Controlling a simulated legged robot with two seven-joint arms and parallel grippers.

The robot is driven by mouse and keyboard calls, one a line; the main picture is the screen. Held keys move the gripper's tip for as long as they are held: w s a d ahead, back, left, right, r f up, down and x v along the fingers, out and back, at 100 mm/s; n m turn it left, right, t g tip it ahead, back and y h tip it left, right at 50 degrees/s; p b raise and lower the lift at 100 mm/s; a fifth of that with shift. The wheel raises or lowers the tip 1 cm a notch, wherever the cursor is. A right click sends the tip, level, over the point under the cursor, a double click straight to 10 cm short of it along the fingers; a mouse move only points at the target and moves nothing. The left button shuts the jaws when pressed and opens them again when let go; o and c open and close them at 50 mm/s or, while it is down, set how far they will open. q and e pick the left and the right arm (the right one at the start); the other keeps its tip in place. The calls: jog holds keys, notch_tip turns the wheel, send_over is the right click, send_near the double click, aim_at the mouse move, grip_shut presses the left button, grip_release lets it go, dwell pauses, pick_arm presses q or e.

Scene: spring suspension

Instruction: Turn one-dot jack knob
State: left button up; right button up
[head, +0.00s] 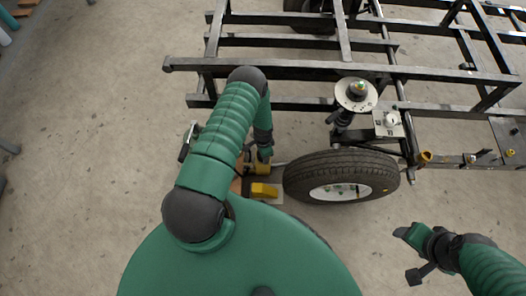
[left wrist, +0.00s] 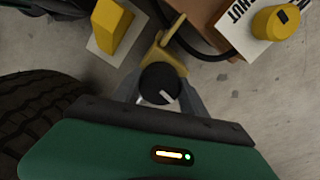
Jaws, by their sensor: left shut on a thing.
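A round black knob (left wrist: 158,78) with a white bar mark shows in the left wrist view, next to a yellow bracket (left wrist: 168,50). I cannot make out a dot on it. My left gripper (left wrist: 160,92) is shut on this knob, with one grey finger on each side. In the head view my left gripper (head: 264,153) reaches down just left of the wheel, and the knob is hidden there. My right gripper (head: 412,254) is open and empty over the floor at the lower right.
A black tyre (head: 330,163) on a white rim stands close to my left gripper. A yellow block (head: 264,190) sits beside it. A dark metal frame (head: 290,68) fills the back. A yellow cylinder (left wrist: 275,22) sits on a lettered white sign.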

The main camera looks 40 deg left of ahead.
pick_arm(q)
jog(key=o, duration=1.4)
jog(key=shift+w, duration=0.1)
notch_tip(320, 180, up, 17)
jog(key=p, duration=0.7)
jog(key=shift+f+p, duration=0.15)
jog(key=shift+p, duration=0.15)
